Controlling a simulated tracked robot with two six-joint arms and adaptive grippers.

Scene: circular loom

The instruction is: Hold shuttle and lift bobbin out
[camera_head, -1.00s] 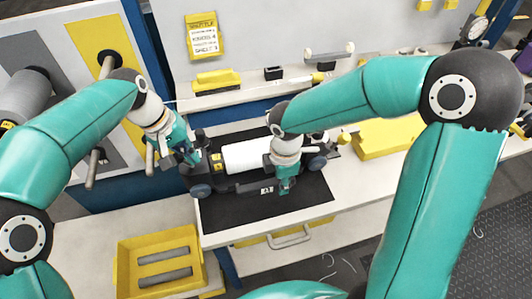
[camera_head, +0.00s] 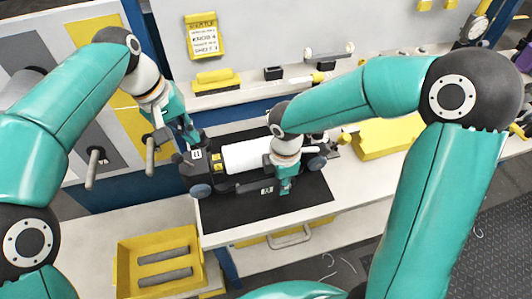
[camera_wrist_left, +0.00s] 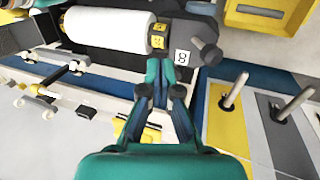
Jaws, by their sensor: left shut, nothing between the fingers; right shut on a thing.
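The dark shuttle (camera_head: 240,182) with grey wheels lies on a black mat (camera_head: 300,207). The white bobbin (camera_head: 247,156) lies lengthwise in it; its right part is hidden behind my right gripper in the head view. The bobbin also shows at the top of the left wrist view (camera_wrist_left: 108,28). My right gripper (camera_head: 284,190) is shut on the shuttle's near side, its tips partly hidden. My left gripper (camera_head: 190,140) is shut and empty above the shuttle's left end, beside the bobbin's end. It also shows in the left wrist view (camera_wrist_left: 164,65).
A yellow tray (camera_head: 123,270) with grey rods stands at the lower left. A panel with pegs (camera_head: 150,155) stands close beside my left gripper. A yellow block (camera_head: 385,138) lies to the right. A yellow sign (camera_head: 204,38) hangs on the back wall.

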